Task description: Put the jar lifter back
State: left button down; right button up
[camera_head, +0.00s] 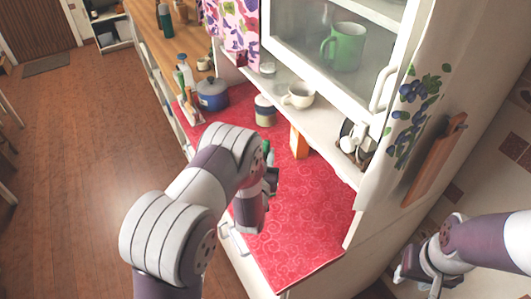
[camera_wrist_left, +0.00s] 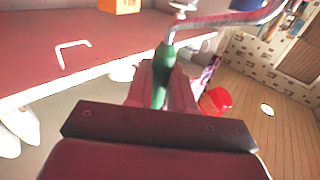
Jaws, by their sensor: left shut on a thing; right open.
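The jar lifter (camera_wrist_left: 163,78) shows in the left wrist view as a green handle with a curved metal part beyond it. My left gripper (camera_wrist_left: 162,92) is shut on the green handle. In the head view my left gripper (camera_head: 270,182) is over the red counter (camera_head: 305,225), and my arm hides most of the jar lifter; only a bit of green (camera_head: 267,149) shows. My right gripper (camera_head: 424,268) is open at the lower right, beside the cabinet's side and away from the counter top.
A blue pot (camera_head: 212,94), a jar (camera_head: 264,111) and an orange box (camera_head: 299,143) stand on the counter. A white cup (camera_head: 299,95) and a holder with utensils (camera_head: 355,145) are on the shelf. A cutting board (camera_head: 434,165) hangs at right. The front counter is clear.

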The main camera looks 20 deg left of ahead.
pick_arm(q)
jog(key=shift+a+f, duration=0.1)
jog(key=shift+w+f+b, duration=0.1)
jog(key=shift+f+b, duration=0.1)
jog(key=shift+b, duration=0.1)
jog(key=c, duration=1)
grip_release()
jog(key=shift+r, duration=0.1)
